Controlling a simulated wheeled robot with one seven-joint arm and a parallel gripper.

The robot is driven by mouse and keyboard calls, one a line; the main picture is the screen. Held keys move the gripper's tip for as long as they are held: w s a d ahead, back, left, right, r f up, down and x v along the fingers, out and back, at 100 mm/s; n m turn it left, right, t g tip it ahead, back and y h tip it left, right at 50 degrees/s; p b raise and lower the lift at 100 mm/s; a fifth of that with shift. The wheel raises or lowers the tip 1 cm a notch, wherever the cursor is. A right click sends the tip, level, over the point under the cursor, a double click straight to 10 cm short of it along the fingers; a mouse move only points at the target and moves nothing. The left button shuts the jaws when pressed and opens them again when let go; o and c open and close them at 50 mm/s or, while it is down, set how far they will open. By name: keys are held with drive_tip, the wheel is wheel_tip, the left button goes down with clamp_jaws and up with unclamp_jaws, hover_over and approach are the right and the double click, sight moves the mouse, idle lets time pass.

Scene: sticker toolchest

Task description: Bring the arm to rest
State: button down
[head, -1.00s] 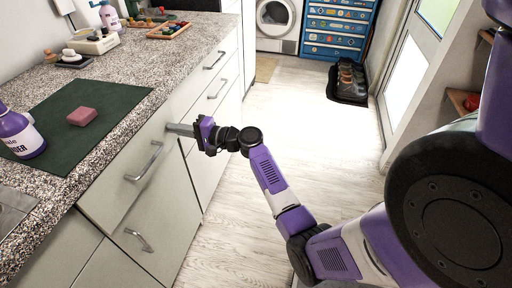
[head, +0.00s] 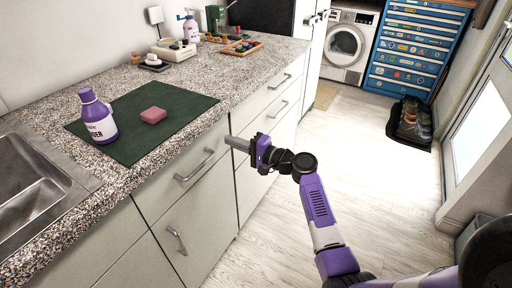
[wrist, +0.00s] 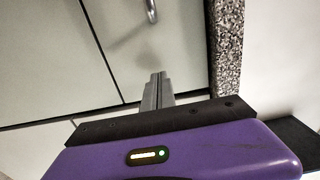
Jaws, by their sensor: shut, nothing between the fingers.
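My gripper (head: 238,144) is shut and empty. In the head view it hangs in front of the cabinet fronts, below the counter's front edge, with its fingers pointing left. My purple and black arm runs from it down to the lower right. In the wrist view the closed grey fingers (wrist: 158,91) lie side by side, with a pale cabinet front and a metal handle (wrist: 151,10) beyond them. Whether the fingertips touch the cabinet front cannot be told.
The speckled counter (head: 237,84) bears a green mat (head: 178,103), a pink block (head: 153,115) and a purple bottle (head: 97,117). A sink (head: 35,178) is at left. A washing machine (head: 346,45), blue toolchest (head: 408,56) and shoe tray (head: 397,128) stand at the back. The floor's middle is clear.

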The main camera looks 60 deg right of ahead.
drive_tip(key=s+d+g+h, duration=0.2)
drive_tip(key=s+d+h, duration=0.35)
drive_tip(key=s, duration=0.35)
drive_tip(key=s+a+r+n+y+p, duration=0.1)
drive_tip(key=s+a+r+n+p, duration=0.3)
drive_tip(key=s+a, duration=0.5)
drive_tip(key=s+a+r+n+y+p, duration=0.2)
drive_tip(key=s+a+n, duration=0.5)
drive_tip(key=a, duration=0.9)
drive_tip(key=s+a+r+n+g+y+p, duration=0.1)
drive_tip(key=s+a+r+n+p, duration=0.4)
drive_tip(key=s+a, duration=0.8)
drive_tip(key=shift+r+n+y+p, duration=0.35)
drive_tip(key=shift+r+n+y, duration=0.1)
drive_tip(key=shift+r+n, duration=0.3)
